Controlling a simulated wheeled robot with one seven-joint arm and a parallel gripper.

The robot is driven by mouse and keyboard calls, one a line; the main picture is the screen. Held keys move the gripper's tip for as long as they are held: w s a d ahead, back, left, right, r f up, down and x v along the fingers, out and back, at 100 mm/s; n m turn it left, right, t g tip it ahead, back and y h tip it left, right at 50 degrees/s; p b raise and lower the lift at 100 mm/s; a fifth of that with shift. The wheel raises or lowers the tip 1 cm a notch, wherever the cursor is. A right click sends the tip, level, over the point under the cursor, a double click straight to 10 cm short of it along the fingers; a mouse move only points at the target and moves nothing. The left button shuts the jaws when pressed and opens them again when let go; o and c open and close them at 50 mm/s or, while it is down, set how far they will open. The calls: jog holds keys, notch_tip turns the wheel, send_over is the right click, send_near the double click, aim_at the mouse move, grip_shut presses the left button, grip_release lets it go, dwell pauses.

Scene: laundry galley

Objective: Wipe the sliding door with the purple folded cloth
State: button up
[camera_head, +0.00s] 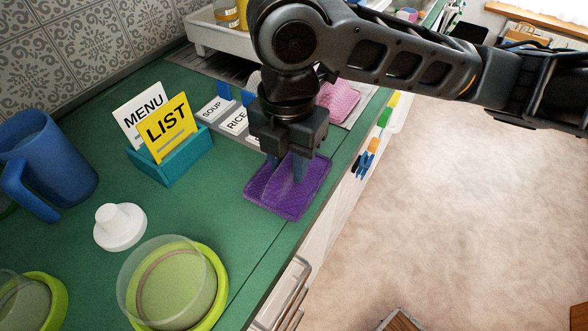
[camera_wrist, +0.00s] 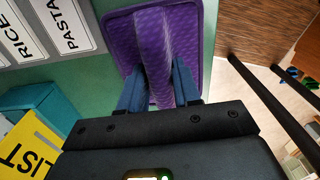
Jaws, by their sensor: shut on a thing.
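The purple folded cloth (camera_head: 275,199) lies on the green counter near its front edge. My gripper (camera_head: 287,172) points down over it, with its blue fingers shut on a ridge of the cloth. In the wrist view, the cloth (camera_wrist: 190,22) spreads under the fingers, and my gripper (camera_wrist: 158,88) has the raised fold pinched between both fingers. I cannot tell whether the cloth is fully resting on the counter or slightly raised. I cannot make out the sliding door for certain in either view.
A teal holder (camera_head: 180,165) with MENU and LIST cards stands left of the cloth, with label cards (camera_head: 215,108) behind. A pink cloth (camera_head: 338,100) lies beyond my gripper. Open floor lies right.

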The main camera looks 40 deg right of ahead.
aim_at(289, 159)
grip_shut()
jog(key=shift+r, duration=0.15)
jog(key=shift+r+p, duration=2.05)
jog(key=shift+r, duration=0.3)
